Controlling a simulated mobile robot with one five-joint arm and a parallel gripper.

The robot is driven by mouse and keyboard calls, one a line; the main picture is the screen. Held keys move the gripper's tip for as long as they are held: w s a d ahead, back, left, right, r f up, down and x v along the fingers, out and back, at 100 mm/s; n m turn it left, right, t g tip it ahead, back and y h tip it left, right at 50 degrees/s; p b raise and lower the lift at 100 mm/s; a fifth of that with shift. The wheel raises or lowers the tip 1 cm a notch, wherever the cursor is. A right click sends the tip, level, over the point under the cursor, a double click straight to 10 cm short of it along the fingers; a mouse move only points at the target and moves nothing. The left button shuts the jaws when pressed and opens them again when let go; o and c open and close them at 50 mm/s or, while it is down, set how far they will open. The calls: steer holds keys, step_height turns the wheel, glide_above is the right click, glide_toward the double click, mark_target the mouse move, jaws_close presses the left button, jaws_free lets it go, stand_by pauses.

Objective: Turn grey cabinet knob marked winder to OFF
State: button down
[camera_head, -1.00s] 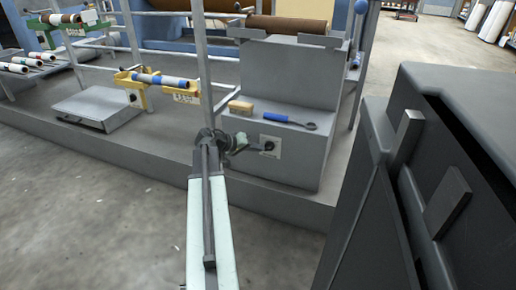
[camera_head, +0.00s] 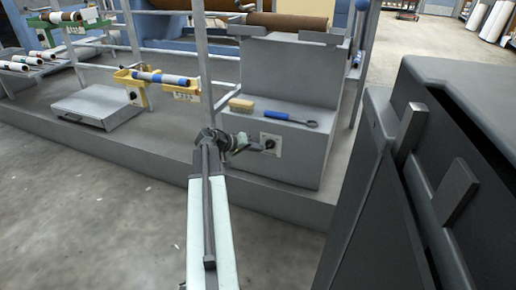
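A small black knob (camera_head: 268,144) sits on a pale plate (camera_head: 276,151) on the front face of the grey stepped cabinet (camera_head: 297,167). The plate's lettering is too small to read, so I cannot tell the knob's setting. My gripper (camera_head: 243,144) is at the end of my arm, just left of the knob and pointing right at it. A small gap seems to remain between them, but depth is hard to judge. The fingers are small and partly merge with the wrist, so their opening is unclear.
A brush (camera_head: 241,104) and a blue-handled wrench (camera_head: 290,117) lie on the cabinet's lower step. A yellow roller stand (camera_head: 134,84) with another knob and a flat grey box (camera_head: 98,105) are to the left. A dark cabinet (camera_head: 362,200) fills the right.

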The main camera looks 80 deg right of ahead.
steer(key=shift+s+f+b, duration=0.1)
steer(key=shift+f+b, duration=0.2)
steer(key=shift+f, duration=0.1)
steer(key=shift+r, duration=0.1)
stand_by(0.4)
